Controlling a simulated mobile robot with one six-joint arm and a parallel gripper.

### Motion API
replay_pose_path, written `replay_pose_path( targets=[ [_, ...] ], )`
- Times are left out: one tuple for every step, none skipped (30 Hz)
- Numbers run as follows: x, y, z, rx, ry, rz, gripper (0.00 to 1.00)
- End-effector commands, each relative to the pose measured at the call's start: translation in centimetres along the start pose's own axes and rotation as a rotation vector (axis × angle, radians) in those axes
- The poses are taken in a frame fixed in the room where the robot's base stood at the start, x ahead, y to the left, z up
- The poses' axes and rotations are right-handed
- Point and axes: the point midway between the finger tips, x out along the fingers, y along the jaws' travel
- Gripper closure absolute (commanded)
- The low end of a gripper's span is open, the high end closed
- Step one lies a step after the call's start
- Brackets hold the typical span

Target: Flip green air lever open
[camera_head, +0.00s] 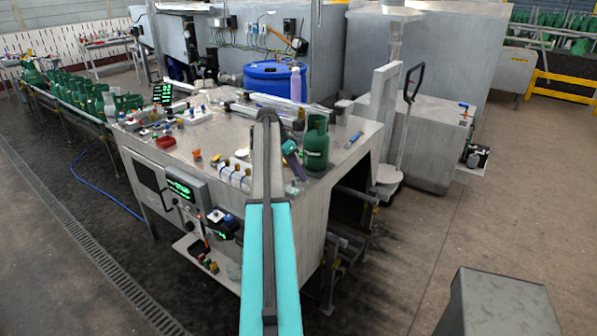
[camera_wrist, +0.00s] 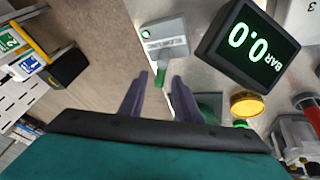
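In the wrist view a small green lever (camera_wrist: 160,78) shows below a grey labelled block (camera_wrist: 165,42). My gripper (camera_wrist: 160,86) has its two purple fingers apart, and the lever appears between their tips. I cannot tell whether the fingers touch it or how far beyond them it lies. Part of the lever's mount may be hidden behind the gripper. In the head view my arm reaches over the workbench (camera_head: 215,128), and my gripper (camera_head: 299,172) is near its right side, beside a green gas cylinder (camera_head: 316,146). The lever is too small to make out there.
A display (camera_wrist: 250,42) reading 0.0 BAR and a yellow button (camera_wrist: 247,103) are right of the fingers in the wrist view. The bench holds several small fittings. A blue barrel (camera_head: 272,77) stands behind it.

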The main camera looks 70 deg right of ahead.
Motion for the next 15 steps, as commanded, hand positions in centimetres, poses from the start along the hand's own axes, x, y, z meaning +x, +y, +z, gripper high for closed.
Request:
replay_pose_path(
  targets=[
    [0.10, 0.01, -0.01, 0.000, 0.000, 0.000, 0.70],
    [0.13, 0.01, -0.01, 0.000, 0.000, 0.000, 0.70],
    [0.16, 0.00, -0.01, 0.000, 0.000, 0.000, 0.70],
    [0.17, 0.00, -0.01, 0.000, 0.000, 0.000, 0.70],
    [0.16, 0.00, -0.01, 0.001, 0.000, 0.000, 0.70],
    [0.16, 0.00, -0.02, 0.001, 0.000, 0.000, 0.70],
    [0.16, 0.00, -0.02, 0.001, 0.000, 0.000, 0.70],
    [0.15, 0.00, -0.02, 0.001, 0.000, 0.000, 0.70],
    [0.15, 0.01, -0.02, 0.001, 0.000, 0.000, 0.70],
    [0.15, 0.01, -0.03, 0.001, 0.000, 0.000, 0.75],
    [0.14, 0.01, -0.03, 0.001, 0.000, 0.000, 0.80],
    [0.14, 0.01, -0.03, 0.001, 0.000, 0.000, 0.87],
    [0.14, 0.02, -0.04, 0.001, 0.000, 0.000, 0.92],
    [0.14, 0.02, -0.04, 0.001, 0.000, 0.000, 0.97],
    [0.13, 0.02, -0.04, 0.001, 0.000, 0.000, 1.00]
  ],
)
